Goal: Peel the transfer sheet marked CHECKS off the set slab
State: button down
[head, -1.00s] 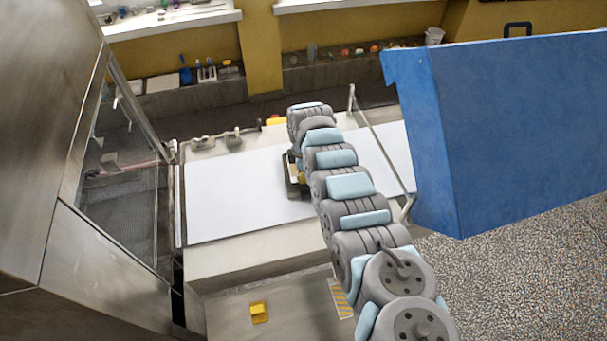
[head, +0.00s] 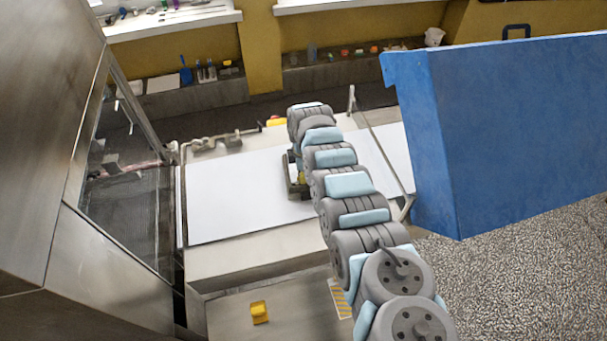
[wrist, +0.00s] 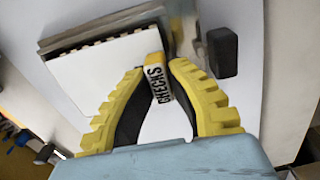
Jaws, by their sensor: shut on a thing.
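My gripper (wrist: 158,69) has yellow ribbed fingers with dark inner pads. It is shut on the tab (wrist: 158,84) lettered CHECKS, which has a yellow-orange end. The tab lies beside a white sheet (wrist: 105,62) with a toothed dark edge, at the upper left of the wrist view. The sheet seems to lie on a flat grey-brown slab (wrist: 88,30); whether any of it is lifted I cannot tell. In the head view my arm hides the fingertips and most of the slab; only a dark edge (head: 291,179) shows left of the arm.
A white belt surface (head: 235,195) spreads under the work. A steel-framed glass panel (head: 120,170) stands at left and a large blue housing (head: 520,130) at right. A black block (wrist: 222,52) sits just right of the fingers. A yellow piece (head: 259,312) lies in front.

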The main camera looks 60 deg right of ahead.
jog(key=shift+r+p, duration=0.8)
jog(key=shift+p, duration=0.1)
dwell(0.8)
jog(key=shift+r+p, duration=3.45)
jog(key=shift+p, duration=0.15)
jog(key=shift+w+a+f, duration=0.1)
